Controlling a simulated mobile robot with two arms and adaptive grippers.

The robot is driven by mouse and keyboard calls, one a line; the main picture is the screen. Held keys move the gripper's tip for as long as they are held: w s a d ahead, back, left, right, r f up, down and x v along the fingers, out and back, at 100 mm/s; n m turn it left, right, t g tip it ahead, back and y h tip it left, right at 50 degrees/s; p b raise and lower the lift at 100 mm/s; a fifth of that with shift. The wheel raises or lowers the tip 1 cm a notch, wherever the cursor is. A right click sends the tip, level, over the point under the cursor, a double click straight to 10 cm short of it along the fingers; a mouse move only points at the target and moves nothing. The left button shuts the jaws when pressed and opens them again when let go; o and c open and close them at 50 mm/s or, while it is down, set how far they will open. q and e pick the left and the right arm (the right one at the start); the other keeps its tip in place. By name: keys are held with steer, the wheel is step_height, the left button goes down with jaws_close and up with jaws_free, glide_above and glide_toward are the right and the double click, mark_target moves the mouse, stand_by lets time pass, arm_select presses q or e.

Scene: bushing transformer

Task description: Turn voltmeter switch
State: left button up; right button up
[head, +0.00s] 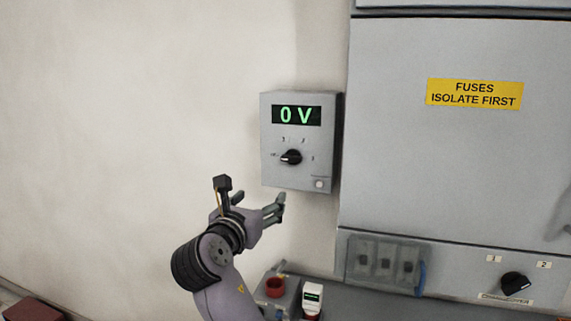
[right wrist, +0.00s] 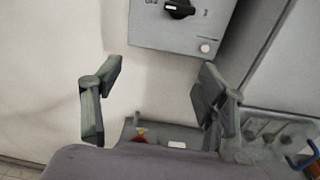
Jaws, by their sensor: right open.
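The voltmeter (head: 270,145) is a grey box on the wall, and its display reads "0 V" in green. Its black rotary switch (head: 291,157) sits below the display among small position marks. The white pointer mark on the knob is turned toward the left. In the right wrist view the knob (right wrist: 180,8) shows at the top edge. My right gripper (head: 262,205) is below the voltmeter, open and empty, apart from the switch. In the right wrist view its two fingers (right wrist: 155,85) are wide apart with the wall between them. My left gripper is not in view.
A grey cabinet (head: 400,130) with a yellow "FUSES ISOLATE FIRST" label (head: 474,94) stands right of the voltmeter. The wall left of the voltmeter is bare.

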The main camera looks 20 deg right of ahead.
step_height(320, 180, up, 5)
steer(key=s+h, duration=0.1)
steer(key=s, duration=0.2)
steer(key=p, duration=0.5)
glide_toward(290, 159)
steer(key=x, duration=0.7)
steer(key=shift+w+d, duration=0.55)
steer(key=shift+w, duration=0.15)
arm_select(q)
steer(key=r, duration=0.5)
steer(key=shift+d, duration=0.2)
arm_select(e)
steer(key=shift+c, duration=0.3)
steer(key=c, duration=1.1)
